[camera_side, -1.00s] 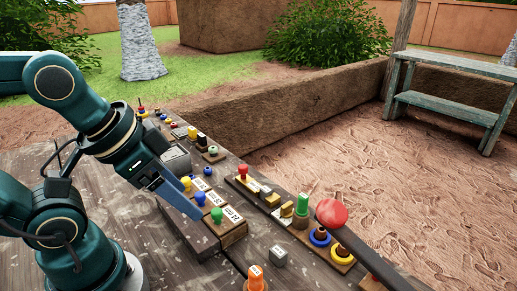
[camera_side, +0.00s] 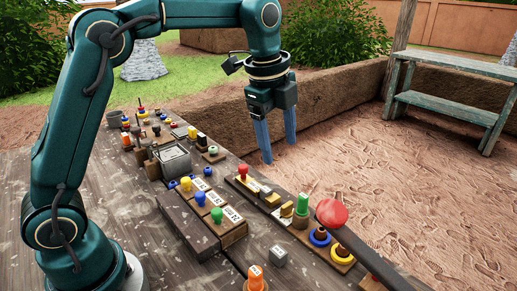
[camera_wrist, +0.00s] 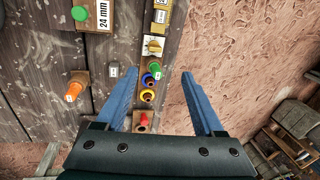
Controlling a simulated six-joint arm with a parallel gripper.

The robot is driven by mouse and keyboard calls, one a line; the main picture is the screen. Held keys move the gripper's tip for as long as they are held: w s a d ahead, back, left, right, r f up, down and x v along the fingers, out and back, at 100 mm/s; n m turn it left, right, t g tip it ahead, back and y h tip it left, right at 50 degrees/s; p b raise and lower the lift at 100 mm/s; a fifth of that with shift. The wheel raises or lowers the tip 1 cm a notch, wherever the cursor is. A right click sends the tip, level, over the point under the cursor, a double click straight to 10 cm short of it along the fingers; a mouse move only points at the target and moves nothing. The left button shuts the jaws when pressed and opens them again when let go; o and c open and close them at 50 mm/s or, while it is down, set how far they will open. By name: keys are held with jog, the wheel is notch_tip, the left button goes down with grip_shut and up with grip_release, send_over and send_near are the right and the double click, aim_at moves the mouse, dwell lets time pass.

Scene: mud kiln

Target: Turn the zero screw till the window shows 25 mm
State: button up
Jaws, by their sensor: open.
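My gripper (camera_side: 279,152) hangs open and empty, fingers down, above the far edge of the bench; its two blue fingers also show apart in the wrist view (camera_wrist: 158,74). A yellow knob on a pale square plate (camera_wrist: 153,46) sits on the narrow board, which may be the zero screw; I cannot tell for sure. A small block with a pale face (camera_wrist: 160,16) lies beyond it and may carry the window, but no reading is legible. The gripper touches none of these. A block with a green knob (camera_side: 217,214) bears a label reading 24 mm (camera_wrist: 104,13).
A grey cube (camera_side: 278,256) and an orange knob (camera_side: 256,280) stand at the front. A metal box (camera_side: 174,161) stands farther back.

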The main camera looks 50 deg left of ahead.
jog(key=m+g, duration=0.1)
jog(key=g, duration=0.1)
send_over(287, 209)
jog(key=w+a, duration=0.1)
notch_tip(287, 209, down, 7)
jog(key=shift+f, duration=0.2)
jog(key=f, duration=0.8)
jog(key=shift+s+f, duration=0.15)
jog(key=shift+s, duration=0.1)
grip_shut()
